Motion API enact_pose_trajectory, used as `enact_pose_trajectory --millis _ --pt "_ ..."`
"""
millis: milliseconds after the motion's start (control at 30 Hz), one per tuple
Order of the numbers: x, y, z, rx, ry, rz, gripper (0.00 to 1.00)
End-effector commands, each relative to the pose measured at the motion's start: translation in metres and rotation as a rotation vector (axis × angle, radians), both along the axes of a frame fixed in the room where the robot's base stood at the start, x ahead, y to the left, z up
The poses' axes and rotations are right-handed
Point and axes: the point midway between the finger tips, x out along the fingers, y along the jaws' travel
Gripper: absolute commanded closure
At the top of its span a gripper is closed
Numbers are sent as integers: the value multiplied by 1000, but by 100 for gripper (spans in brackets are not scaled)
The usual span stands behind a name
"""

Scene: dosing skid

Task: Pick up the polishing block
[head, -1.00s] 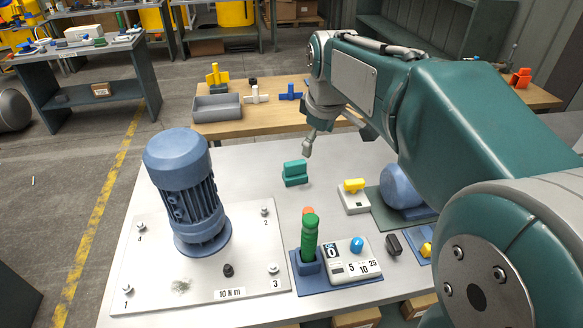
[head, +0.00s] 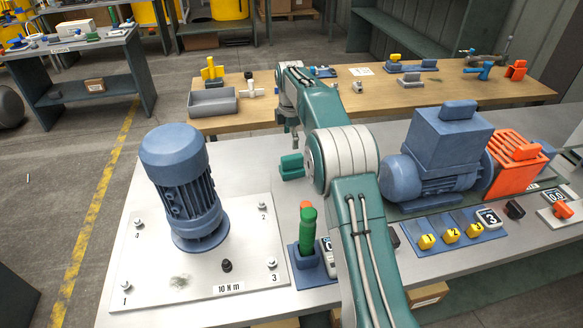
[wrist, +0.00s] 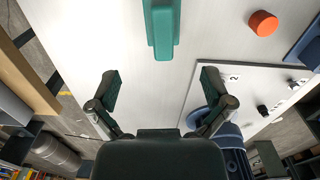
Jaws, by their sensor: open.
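The polishing block appears to be the teal block (head: 291,166), a stepped piece lying on the light grey bench top (head: 250,155), right of and behind the blue motor. It also shows in the wrist view (wrist: 162,28) at the top centre, its upper end cut off by the frame. My gripper (wrist: 158,85) is open and empty, its two fingers spread wide. The block lies beyond the fingertips, in line with the gap between them and apart from both. In the head view my arm hides most of the gripper, and only a small part shows just behind the block.
A blue motor (head: 180,190) stands on a numbered plate (head: 150,285) at left. A green-handled tool (head: 308,230) stands upright in a blue holder, with an orange cap (wrist: 263,23) near it. A larger blue machine (head: 440,150) is at right. A wooden table (head: 400,95) stands behind.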

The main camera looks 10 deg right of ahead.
Motion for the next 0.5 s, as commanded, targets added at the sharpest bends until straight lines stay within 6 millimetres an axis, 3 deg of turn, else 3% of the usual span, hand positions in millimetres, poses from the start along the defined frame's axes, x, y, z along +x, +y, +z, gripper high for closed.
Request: enact_pose_trajectory --millis 200,500 --pt "-1 0 -34 0 4 0 0" --pt "-1 -1 -64 0 3 -2 0"
